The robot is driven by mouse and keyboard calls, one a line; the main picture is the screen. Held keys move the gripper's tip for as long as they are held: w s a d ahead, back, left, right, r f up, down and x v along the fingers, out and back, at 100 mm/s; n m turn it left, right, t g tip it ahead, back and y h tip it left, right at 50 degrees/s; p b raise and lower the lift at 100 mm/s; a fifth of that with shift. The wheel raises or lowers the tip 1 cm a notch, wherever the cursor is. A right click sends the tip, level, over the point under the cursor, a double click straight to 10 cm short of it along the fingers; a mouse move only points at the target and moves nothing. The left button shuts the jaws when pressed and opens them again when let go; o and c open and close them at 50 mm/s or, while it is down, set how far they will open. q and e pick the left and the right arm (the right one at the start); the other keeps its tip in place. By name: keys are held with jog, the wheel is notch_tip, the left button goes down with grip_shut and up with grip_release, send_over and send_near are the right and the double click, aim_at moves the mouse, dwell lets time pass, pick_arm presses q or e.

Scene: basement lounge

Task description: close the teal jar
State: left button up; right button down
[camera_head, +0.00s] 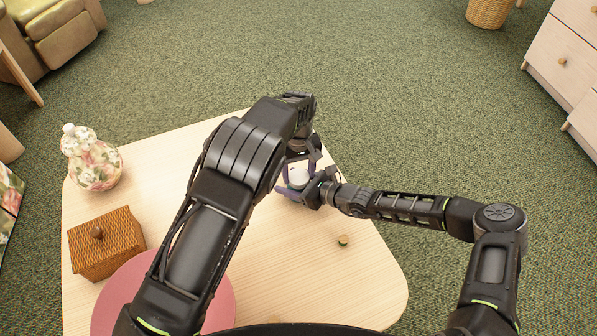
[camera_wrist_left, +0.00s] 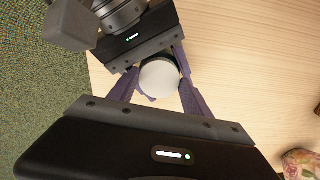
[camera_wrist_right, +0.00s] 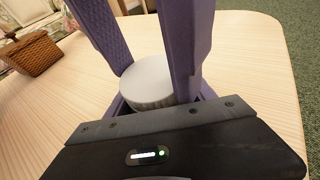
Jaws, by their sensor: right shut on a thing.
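The jar stands on the table; its white round lid (camera_head: 298,176) shows in the head view. In the left wrist view, the lid (camera_wrist_left: 160,78) has a narrow dark teal edge beside it. The lid (camera_wrist_right: 148,82) also shows in the right wrist view; most of the jar's body is hidden. My right gripper (camera_head: 303,190) comes in low from the right and is shut on the jar. My left gripper (camera_head: 301,163) is above the jar, its fingers apart on either side of the lid. I cannot tell whether they touch it, or whether the lid is fully seated.
The pale wooden table (camera_head: 290,270) also bears a floral jar (camera_head: 93,165), a woven lidded basket (camera_head: 105,245), a pink round mat (camera_head: 112,303) and a small brown-green round thing (camera_head: 343,240). The table's right front is mostly clear. A drawer unit (camera_head: 565,55) stands beyond, right.

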pick_arm(q)
jog(key=o, duration=0.3)
jog(key=shift+o, duration=0.2)
jog(key=shift+r, duration=2.3)
jog(key=shift+c, duration=0.7)
jog(key=shift+r, duration=0.25)
jog(key=shift+c, duration=0.5)
notch_tip(320, 180, up, 3)
jog(key=n, duration=0.3)
